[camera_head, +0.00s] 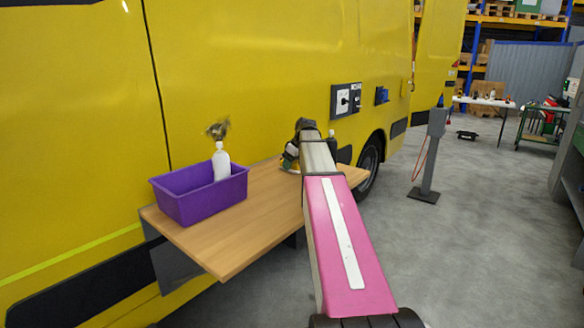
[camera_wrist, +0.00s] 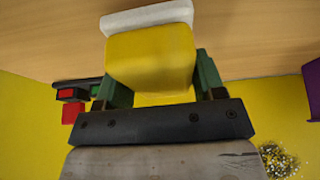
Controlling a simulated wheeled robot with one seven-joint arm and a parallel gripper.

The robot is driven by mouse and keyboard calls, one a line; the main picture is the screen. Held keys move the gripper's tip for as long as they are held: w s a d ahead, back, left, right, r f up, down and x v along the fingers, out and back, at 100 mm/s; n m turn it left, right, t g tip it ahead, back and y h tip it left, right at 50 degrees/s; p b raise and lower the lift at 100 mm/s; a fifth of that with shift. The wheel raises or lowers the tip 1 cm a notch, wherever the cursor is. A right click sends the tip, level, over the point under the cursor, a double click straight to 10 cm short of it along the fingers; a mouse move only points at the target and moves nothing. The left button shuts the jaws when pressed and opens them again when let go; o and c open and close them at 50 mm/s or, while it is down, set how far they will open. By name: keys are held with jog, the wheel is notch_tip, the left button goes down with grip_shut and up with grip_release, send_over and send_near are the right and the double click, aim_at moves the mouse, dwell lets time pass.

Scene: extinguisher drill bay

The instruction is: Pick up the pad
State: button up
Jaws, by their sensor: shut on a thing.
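The pad (camera_wrist: 150,58) is a yellow block with a white layer on its far side, at the top middle of the wrist view. My gripper (camera_wrist: 163,80) has its green fingers on either side of the pad and is shut on it. The white layer faces the wooden table top (camera_wrist: 50,40); I cannot tell whether it touches the wood. In the head view my gripper (camera_head: 291,158) is over the far part of the table, mostly hidden behind my arm, and the pad is hard to make out there.
A purple bin (camera_head: 175,206) with a white bottle (camera_head: 221,163) in it stands on the table's left side. The table (camera_head: 240,238) adjoins a yellow vehicle (camera_head: 240,70). Its front part is bare. A red object (camera_wrist: 72,113) lies beside the gripper. A grey post (camera_head: 431,155) stands right.

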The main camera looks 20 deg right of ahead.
notch_tip(320, 180, up, 3)
jog(key=shift+w+r, duration=0.1)
jog(key=s+a+r, duration=0.7)
jog(key=s, duration=0.2)
jog(key=shift+a, duration=0.25)
jog(key=shift+f, duration=0.1)
jog(key=shift+o, duration=1.3)
jog(key=shift+c, duration=0.9)
jog(key=shift+s, duration=0.15)
